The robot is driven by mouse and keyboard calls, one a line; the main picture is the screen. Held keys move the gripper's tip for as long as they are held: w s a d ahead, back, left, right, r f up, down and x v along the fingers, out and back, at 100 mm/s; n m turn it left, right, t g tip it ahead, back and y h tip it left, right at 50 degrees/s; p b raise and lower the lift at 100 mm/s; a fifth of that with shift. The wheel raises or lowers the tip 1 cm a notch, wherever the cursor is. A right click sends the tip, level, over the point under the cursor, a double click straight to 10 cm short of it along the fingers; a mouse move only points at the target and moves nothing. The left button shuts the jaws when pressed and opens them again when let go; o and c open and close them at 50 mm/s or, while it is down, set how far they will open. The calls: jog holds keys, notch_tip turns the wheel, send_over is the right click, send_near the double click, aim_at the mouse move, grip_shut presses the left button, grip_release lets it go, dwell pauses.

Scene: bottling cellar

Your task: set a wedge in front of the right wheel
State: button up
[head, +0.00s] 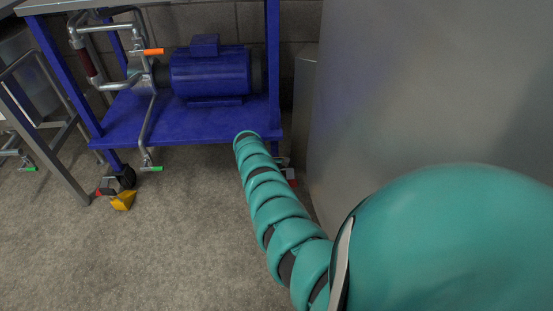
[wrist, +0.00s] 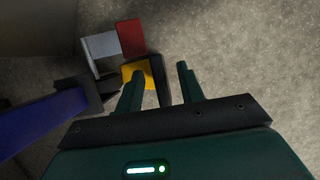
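In the wrist view my gripper (wrist: 160,72) is open, its two dark green fingers well apart. A yellow wedge with a black face (wrist: 140,72) is low near the floor at the fingertips. The left finger covers part of it, and the right finger is clear of it. The right wheel (wrist: 107,84) shows only as a dark shape just left of the wedge; I cannot tell whether they touch. In the head view my arm hides my gripper, this wedge and most of the right wheel. Another yellow wedge (head: 123,201) lies by the left wheel (head: 125,177).
The wheels carry a blue cart (head: 190,125) with a blue pump motor (head: 210,73). A red pedal (wrist: 131,37) and grey bracket (wrist: 100,45) sit close by the gripper. A large grey tank (head: 420,90) stands close on the right. Floor (head: 170,260) in front is clear.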

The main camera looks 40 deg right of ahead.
jog(key=p+v, duration=1)
jog(key=v, duration=0.7)
jog(key=shift+w+a, duration=0.15)
jog(key=shift+a, duration=0.05)
jog(key=shift+r, duration=0.1)
